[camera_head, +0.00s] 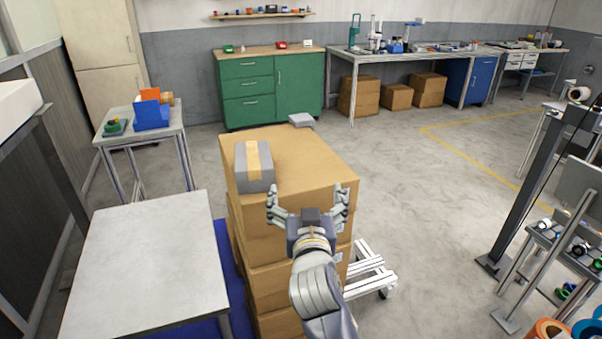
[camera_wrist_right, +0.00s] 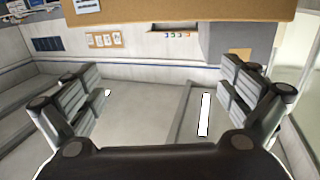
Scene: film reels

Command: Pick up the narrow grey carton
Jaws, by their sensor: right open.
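The narrow grey carton (camera_head: 241,178), with a tan tape strip along its top, stands near the left edge of the top brown box (camera_head: 310,155) in the head view. My right gripper (camera_head: 308,192) is open and empty, over the near part of that box, to the right of the carton and apart from it. In the right wrist view my open fingers (camera_wrist_right: 160,95) have nothing between them. The carton cannot be made out there. My left gripper is not in view.
A second grey box (camera_head: 301,119) shows at the stack's far edge. A bare grey table (camera_head: 150,260) stands left of the stack. A white slatted pallet or cart (camera_head: 370,272) sticks out at right. A metal rack (camera_head: 555,230) stands far right, with open floor between.

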